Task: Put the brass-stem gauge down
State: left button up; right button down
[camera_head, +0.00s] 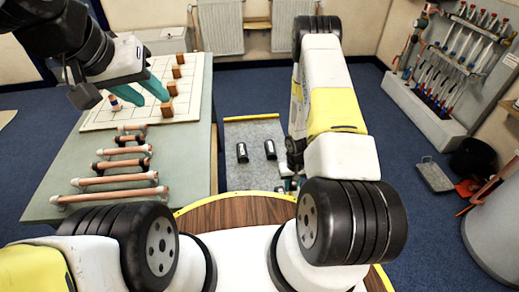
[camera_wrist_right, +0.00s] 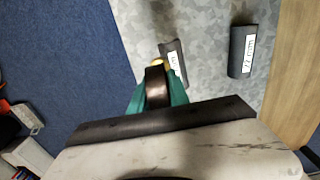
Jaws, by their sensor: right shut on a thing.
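My right gripper (camera_wrist_right: 158,92) is shut on the brass-stem gauge (camera_wrist_right: 156,88), a dark rounded piece with a brass tip pointing away from the wrist. It is held over the grey speckled panel (camera_wrist_right: 208,18). In the head view the right gripper (camera_head: 290,183) is mostly hidden behind my arm, at the panel's right edge, and the held gauge cannot be made out. Two dark labelled cylinders lie on the panel: one (camera_wrist_right: 174,58) just beyond the held gauge, the other (camera_wrist_right: 243,52) to its right. My left gripper (camera_head: 152,100) is open and empty above the white board (camera_head: 100,118).
The panel has a yellow far edge (camera_head: 252,117). The green table (camera_head: 62,165) at left carries several copper pipe pieces (camera_head: 115,180) and wooden blocks (camera_head: 172,88). A tool rack (camera_head: 455,60) stands at far right. Blue floor is open between panel and rack.

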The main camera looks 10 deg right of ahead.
jog(key=shift+w+a+f, duration=0.75)
jog(key=shift+w+a, duration=0.4)
jog(key=shift+w, duration=0.85)
jog(key=shift+w+a+f, duration=0.8)
jog(key=shift+w+a, duration=0.35)
jog(key=shift+w, duration=0.85)
jog(key=shift+w+a+f, duration=0.75)
jog(key=shift+w+a, duration=0.4)
jog(key=shift+w, duration=0.85)
jog(key=shift+f, duration=0.15)
jog(key=c, duration=1.3)
grip_release()
jog(key=shift+o, duration=0.2)
